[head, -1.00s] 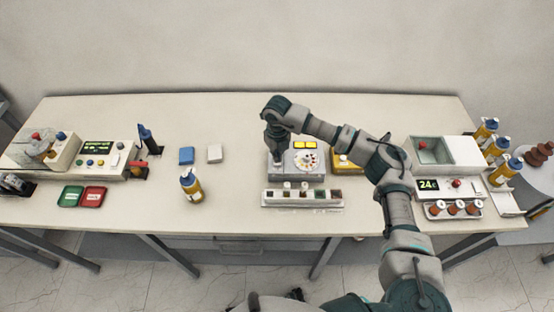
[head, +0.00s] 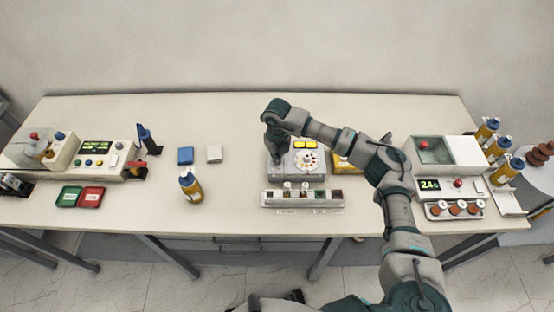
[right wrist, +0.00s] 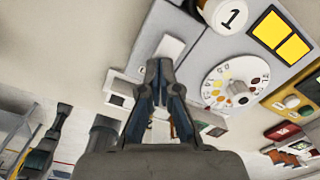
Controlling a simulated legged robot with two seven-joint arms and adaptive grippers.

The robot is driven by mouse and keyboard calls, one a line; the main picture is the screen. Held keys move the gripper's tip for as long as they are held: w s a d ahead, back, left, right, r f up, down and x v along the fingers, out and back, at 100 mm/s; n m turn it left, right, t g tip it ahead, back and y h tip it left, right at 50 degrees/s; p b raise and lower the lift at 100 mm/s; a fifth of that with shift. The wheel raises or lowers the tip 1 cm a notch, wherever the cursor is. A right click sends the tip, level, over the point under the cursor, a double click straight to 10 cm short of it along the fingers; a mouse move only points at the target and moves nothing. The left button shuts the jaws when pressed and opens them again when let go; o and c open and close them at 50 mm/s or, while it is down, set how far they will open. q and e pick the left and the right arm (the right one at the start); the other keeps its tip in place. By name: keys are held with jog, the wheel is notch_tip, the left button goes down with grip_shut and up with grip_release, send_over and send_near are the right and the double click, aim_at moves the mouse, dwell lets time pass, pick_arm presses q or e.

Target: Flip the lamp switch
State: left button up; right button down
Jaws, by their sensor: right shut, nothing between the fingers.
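The grey device (head: 309,168) stands near the middle of the table, with a round dial of coloured dots (head: 307,160) and two yellow windows (head: 305,145). My right gripper (head: 276,155) points down over its left side, and its tips are hard to make out there. In the right wrist view my right gripper (right wrist: 160,66) is shut and empty. Its tips overlap the near edge of the device, beside a small white piece (right wrist: 171,46) that may be the switch. I cannot tell whether they touch. My left gripper is not in view.
A rack with small vials (head: 302,199) stands in front of the device, and a yellow box (head: 345,163) is at its right.

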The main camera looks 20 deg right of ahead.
jog(key=shift+s+f, duration=0.1)
jog(key=shift+f, duration=0.2)
jog(key=shift+r, duration=0.15)
notch_tip(320, 180, up, 2)
jog(key=shift+r+p, duration=0.1)
jog(key=shift+p, duration=0.5)
jog(key=shift+r+p, duration=1.35)
jog(key=shift+r, duration=1)
jog(key=shift+f, duration=0.1)
